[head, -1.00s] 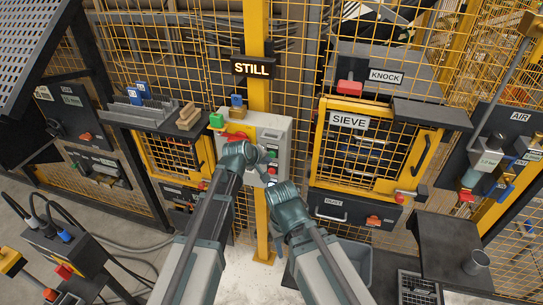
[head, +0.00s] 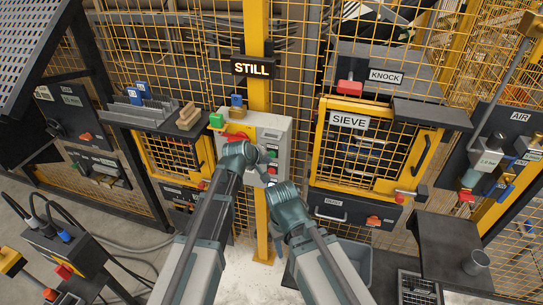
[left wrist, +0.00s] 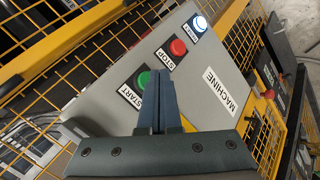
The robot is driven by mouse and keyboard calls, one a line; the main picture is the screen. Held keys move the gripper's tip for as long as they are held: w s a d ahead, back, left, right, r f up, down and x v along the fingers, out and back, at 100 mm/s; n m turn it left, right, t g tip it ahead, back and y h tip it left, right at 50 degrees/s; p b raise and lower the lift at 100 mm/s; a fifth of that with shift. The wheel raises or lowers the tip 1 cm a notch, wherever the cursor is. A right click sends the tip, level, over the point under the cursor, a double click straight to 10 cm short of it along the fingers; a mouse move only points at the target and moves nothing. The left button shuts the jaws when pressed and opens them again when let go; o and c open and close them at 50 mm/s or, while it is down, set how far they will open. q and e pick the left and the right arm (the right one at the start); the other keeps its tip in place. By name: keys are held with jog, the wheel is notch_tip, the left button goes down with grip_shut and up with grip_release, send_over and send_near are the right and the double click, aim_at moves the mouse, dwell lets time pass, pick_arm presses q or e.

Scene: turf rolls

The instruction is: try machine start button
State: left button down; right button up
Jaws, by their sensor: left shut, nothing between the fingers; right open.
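The grey machine panel (head: 279,129) is mounted on the yellow post; its MACHINE label (left wrist: 227,91) shows in the left wrist view. There the green START button (left wrist: 142,79), the red STOP button (left wrist: 178,47) and the lit white RESET button (left wrist: 200,23) sit in a row. My left gripper (left wrist: 160,76) is shut and empty, its fingertips over the right edge of the green button; I cannot tell whether they touch it. In the head view my left gripper (head: 265,157) is at the panel face. My right gripper (head: 272,183) is open, just below it.
A STILL sign (head: 254,67) hangs above the panel. The yellow-framed SIEVE door (head: 318,150) stands to the right, under the KNOCK box (head: 386,76). A shelf (head: 150,120) with wooden blocks (head: 188,116) is at the left. Yellow mesh fencing runs behind.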

pick_arm(q)
jog(key=shift+w, duration=0.1)
jog(key=shift+w+d, duration=0.15)
jog(key=shift+w, duration=0.2)
jog(key=shift+w+d, duration=0.1)
jog(key=shift+w, duration=0.3)
dwell(0.8)
jog(key=shift+s, duration=0.15)
jog(key=shift+s+a, duration=0.25)
jog(key=shift+s, duration=0.45)
jog(key=s, duration=0.1)
jog(key=s+a, duration=0.1)
jog(key=s, duration=0.2)
jog(key=shift+s+a, duration=0.25)
jog(key=shift+s, duration=0.1)
dwell(0.3)
dwell(0.5)
